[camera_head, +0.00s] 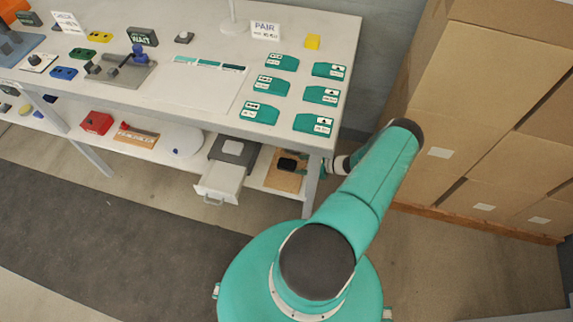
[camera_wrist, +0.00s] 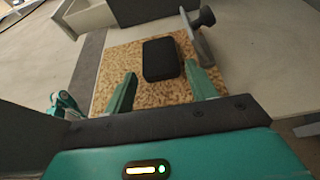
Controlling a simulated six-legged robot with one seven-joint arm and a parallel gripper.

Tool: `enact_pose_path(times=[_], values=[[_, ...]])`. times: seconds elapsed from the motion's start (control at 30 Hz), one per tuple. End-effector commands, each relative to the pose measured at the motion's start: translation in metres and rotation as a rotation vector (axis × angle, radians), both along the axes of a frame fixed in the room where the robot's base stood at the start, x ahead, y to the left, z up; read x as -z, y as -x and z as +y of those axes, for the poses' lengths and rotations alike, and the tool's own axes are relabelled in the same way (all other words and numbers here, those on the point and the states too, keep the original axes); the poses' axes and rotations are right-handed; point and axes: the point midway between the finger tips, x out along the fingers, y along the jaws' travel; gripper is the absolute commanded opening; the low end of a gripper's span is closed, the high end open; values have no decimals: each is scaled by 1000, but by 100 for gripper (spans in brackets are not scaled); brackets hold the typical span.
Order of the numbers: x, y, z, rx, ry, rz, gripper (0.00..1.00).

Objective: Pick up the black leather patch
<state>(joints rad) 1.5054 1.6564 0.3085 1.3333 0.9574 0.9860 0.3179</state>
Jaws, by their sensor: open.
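The black leather patch (camera_wrist: 161,59) lies flat on a cork board (camera_wrist: 117,66) on the lower shelf. It also shows in the head view (camera_head: 287,164), on the board (camera_head: 285,181) under the right end of the table. In the wrist view my gripper (camera_wrist: 162,91) is open, with its two green fingers apart and pointing toward the patch. The patch is a little beyond the fingertips, roughly between their lines. Nothing is in the gripper. Whether the fingers touch the board cannot be told.
A metal tool with a dark knob (camera_wrist: 205,20) stands right beside the patch. A grey unit with an open drawer (camera_head: 218,182) stands left of the board. The table leg (camera_head: 311,181) is close to my arm. Cardboard boxes (camera_head: 470,130) fill the right side.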

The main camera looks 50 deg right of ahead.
Motion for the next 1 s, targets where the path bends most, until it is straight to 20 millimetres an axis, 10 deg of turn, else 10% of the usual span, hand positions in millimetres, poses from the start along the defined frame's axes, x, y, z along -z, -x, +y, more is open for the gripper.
enact_pose_path(times=[0.67, 0.83, 1.0], values=[[17, -49, 25, 0, 1, 2, 56], [17, -49, 25, 0, 0, 1, 29], [17, -48, 25, 0, 0, 1, 29]])
